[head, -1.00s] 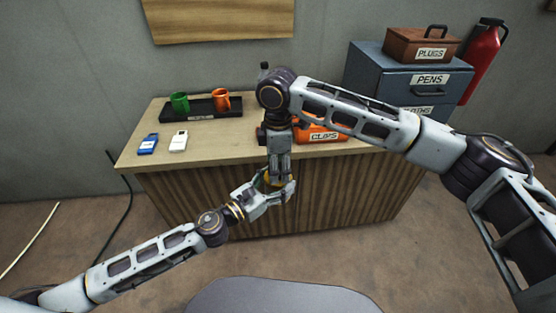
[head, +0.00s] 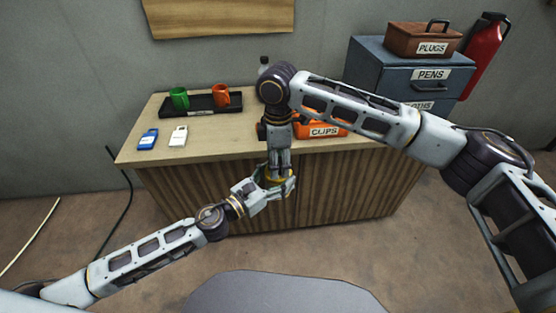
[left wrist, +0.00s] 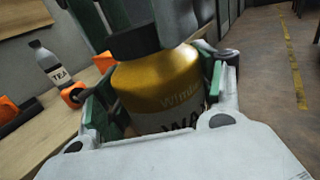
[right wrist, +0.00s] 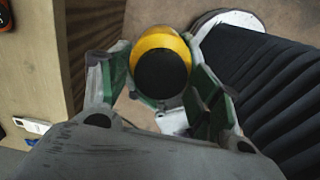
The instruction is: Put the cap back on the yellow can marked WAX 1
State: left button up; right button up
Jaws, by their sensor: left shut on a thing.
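The yellow can (left wrist: 160,85) is clasped by my left gripper (head: 270,184), in front of the cabinet. Its label shows "WA"; the rest is cut off in the left wrist view. The black cap (left wrist: 135,42) is at the top of the can in that view. The right wrist view looks down on the round black cap (right wrist: 162,76) with the yellow shoulder beyond it. I cannot tell whether the cap is fully seated. My right gripper (right wrist: 162,82) points down from above, its fingers apart on either side of the cap.
The wooden cabinet top (head: 215,151) holds a black tray (head: 203,109) with green and orange mugs, a blue and a white item, and an orange CLIPS box (head: 325,129). A bottle marked TEA (left wrist: 52,68) stands there. A blue-grey drawer unit (head: 385,75) is at right.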

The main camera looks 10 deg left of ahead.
jog(key=shift+o, duration=0.2)
notch_tip(320, 180, up, 12)
dwell(0.9)
dwell(0.6)
